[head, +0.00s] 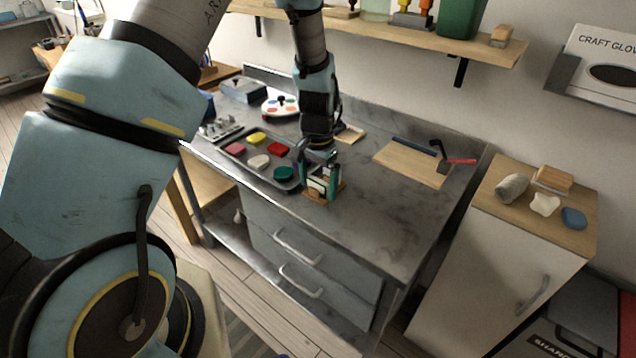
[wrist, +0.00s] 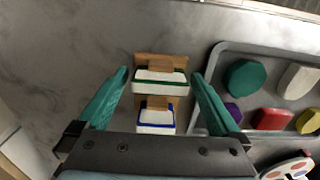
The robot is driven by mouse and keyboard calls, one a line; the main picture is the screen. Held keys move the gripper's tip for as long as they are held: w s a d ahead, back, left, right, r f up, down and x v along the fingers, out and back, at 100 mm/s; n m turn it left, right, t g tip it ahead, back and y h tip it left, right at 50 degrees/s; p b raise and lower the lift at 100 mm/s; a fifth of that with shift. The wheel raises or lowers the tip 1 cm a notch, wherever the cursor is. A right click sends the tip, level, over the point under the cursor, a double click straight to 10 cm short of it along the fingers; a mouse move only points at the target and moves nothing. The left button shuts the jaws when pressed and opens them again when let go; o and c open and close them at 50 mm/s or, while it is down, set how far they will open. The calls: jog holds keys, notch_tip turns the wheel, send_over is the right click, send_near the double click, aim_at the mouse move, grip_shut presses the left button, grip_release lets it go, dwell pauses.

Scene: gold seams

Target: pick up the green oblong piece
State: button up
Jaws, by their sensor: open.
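A dark green piece (head: 284,174) with rounded, many-sided edges lies at the near right corner of a grey tray (head: 236,170). It also shows in the wrist view (wrist: 245,78), to the right of my right finger and apart from it. My gripper (head: 322,184) points down over the worktop beside the tray. In the wrist view my gripper (wrist: 160,75) is open. Between its fingers is a small wooden holder (wrist: 160,60) with a green-edged white block (wrist: 160,83) and a blue-edged white block (wrist: 155,118). Nothing is visibly gripped.
The tray also holds a white piece (head: 259,161), a red piece (head: 278,149), a yellow piece (head: 257,138) and a pink piece (head: 235,149). A round palette (head: 280,104) stands behind. A wooden board (head: 412,164) lies right. The worktop's front right is clear.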

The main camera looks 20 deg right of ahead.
jog(key=c, duration=1.3)
jog(key=shift+c, duration=0.2)
